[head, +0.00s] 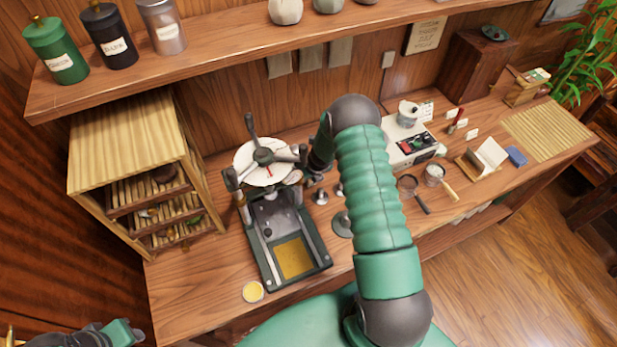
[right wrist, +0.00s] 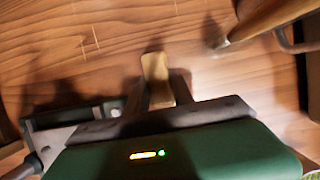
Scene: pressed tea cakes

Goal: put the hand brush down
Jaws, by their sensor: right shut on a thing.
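In the right wrist view my right gripper (right wrist: 157,100) is shut on the hand brush (right wrist: 155,70), of which a pale wooden part shows between the fingers above the brown wooden bench. Its bristles cannot be made out, and I cannot tell whether it touches the wood. In the head view my right arm reaches up over the bench to beside the press; its bent green sleeve hides the right gripper and the brush. My left arm's end (head: 112,335) shows at the bottom left corner, cut by the frame; its fingers are not clear.
The dark press (head: 283,225) with a round white dial stands left of my right arm. A wooden rack (head: 128,145) stands further left. A small yellow dish (head: 253,292) sits at the front edge. A shelf (head: 230,52) overhangs the bench.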

